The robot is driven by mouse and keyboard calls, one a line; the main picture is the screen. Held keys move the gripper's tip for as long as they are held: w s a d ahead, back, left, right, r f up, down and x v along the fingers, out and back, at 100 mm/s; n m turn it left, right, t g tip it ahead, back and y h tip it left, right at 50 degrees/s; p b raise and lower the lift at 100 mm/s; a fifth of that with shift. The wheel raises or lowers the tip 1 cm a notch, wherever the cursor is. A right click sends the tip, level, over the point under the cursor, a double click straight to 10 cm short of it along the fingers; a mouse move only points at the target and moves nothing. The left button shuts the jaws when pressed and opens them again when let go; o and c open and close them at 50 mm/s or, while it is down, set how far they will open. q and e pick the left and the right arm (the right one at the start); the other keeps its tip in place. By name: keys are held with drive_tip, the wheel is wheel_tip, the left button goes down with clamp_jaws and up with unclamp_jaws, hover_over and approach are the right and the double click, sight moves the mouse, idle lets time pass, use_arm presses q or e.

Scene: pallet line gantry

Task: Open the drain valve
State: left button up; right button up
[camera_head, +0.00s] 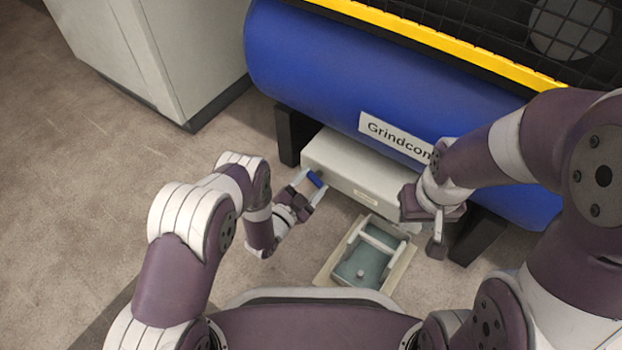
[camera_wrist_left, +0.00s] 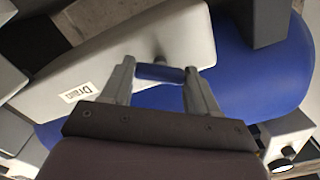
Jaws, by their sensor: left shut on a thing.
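The drain valve's blue handle (camera_head: 316,179) sticks out near the left end of a pale box under a blue tank. My left gripper (camera_head: 309,187) is shut on this handle. In the left wrist view the blue handle (camera_wrist_left: 160,74) lies crosswise between the two fingers (camera_wrist_left: 160,80), in front of the pale box. A white label reading "Drain" (camera_wrist_left: 78,92) is on the box face. My right gripper (camera_head: 437,240) hangs in front of the box's right end, apart from the handle; its jaws are too hidden to judge.
The blue tank (camera_head: 320,70) with a "Grindcon…" label stands on dark feet above the pale box (camera_head: 345,172). An open tray (camera_head: 326,275) with a white bar lies on the floor in front. A grey cabinet (camera_head: 150,50) stands back left. The left floor is clear.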

use_arm(q)
drive_tip(key=m+p, duration=0.2)
drive_tip(key=m, duration=0.3)
drive_tip(key=shift+m, duration=0.3)
drive_tip(key=m+p, duration=0.1)
drive_tip(key=m, duration=0.4)
drive_tip(key=shift+m, duration=0.3)
drive_tip(key=o, duration=1.1)
drive_tip(key=shift+c, duration=0.2)
drive_tip(key=shift+f, duration=0.1)
